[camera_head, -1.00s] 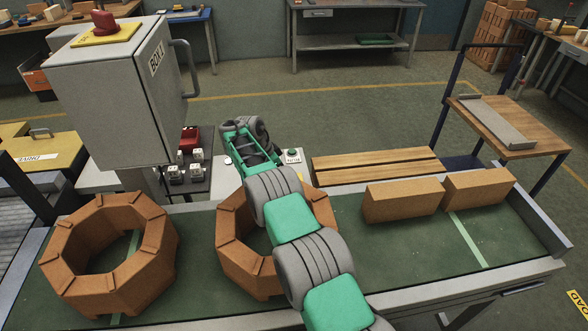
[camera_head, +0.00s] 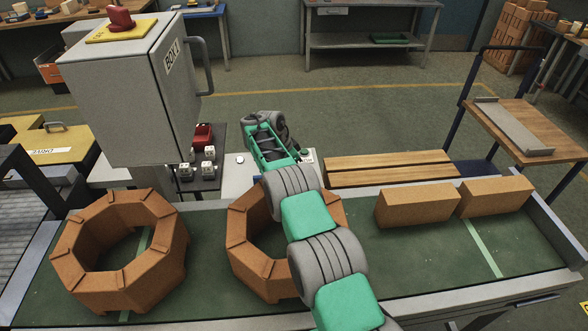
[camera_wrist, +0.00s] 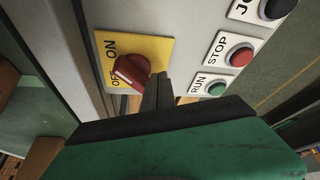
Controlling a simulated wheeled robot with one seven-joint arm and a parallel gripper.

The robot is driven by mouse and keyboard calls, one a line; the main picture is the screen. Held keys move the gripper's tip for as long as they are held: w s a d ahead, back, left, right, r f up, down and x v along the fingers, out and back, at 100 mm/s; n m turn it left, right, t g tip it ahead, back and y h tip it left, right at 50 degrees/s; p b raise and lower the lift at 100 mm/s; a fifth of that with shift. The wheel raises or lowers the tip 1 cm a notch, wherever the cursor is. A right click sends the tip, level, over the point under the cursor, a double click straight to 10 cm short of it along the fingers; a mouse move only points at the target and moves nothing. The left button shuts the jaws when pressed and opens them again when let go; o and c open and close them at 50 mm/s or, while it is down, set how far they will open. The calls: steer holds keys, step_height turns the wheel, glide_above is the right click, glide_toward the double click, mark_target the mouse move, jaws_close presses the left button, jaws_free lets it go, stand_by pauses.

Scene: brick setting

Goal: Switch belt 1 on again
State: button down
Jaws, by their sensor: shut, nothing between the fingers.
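In the wrist view a red rotary switch (camera_wrist: 132,72) sits on a yellow plate (camera_wrist: 150,48) marked ON and OFF. Its handle lies slanted near the OFF mark; I cannot tell its exact setting. My gripper (camera_wrist: 158,90) is shut and empty, its dark fingertips right beside the handle's right side; I cannot tell whether they touch. Beside the plate are a green RUN button (camera_wrist: 217,89), a red STOP button (camera_wrist: 240,56) and a partly cut-off black button (camera_wrist: 277,8). In the head view my wrist hides the fingertips and most of this panel (camera_head: 232,178).
The belt (camera_head: 400,255) carries two octagonal brick rings (camera_head: 85,245) (camera_head: 238,240) and two bricks (camera_head: 418,205) (camera_head: 497,196). A grey cabinet marked BOX 1 (camera_head: 135,95) with a red knob (camera_head: 120,18) stands left of my wrist. A dark panel (camera_head: 195,187) with small switches is beside it.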

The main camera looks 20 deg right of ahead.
steer(key=shift+d, duration=0.25)
stand_by(0.6)
steer(key=p+v, duration=0.2)
steer(key=v, duration=0.5)
steer(key=shift+r, duration=0.35)
steer(key=shift+a+r, duration=0.1)
steer(key=shift+a, duration=0.05)
steer(key=s+a+r+n+t+y, duration=0.15)
steer(key=s+r+n, duration=0.35)
steer(key=r, duration=0.5)
steer(key=s+a+r+n+t, duration=0.1)
steer(key=s+a+r+n, duration=0.15)
steer(key=s+r, duration=0.6)
steer(key=s+a+n+y, duration=0.1)
steer(key=s+a+n, duration=0.2)
steer(key=s, duration=0.8)
steer(key=s+a+f+n+t+y, duration=0.1)
steer(key=s+a+n, duration=0.3)
steer(key=s, duration=0.7)
steer(key=shift+s+a+n+y, duration=0.25)
steer(key=shift+s+n+y, duration=0.2)
steer(key=shift+n, duration=0.5)
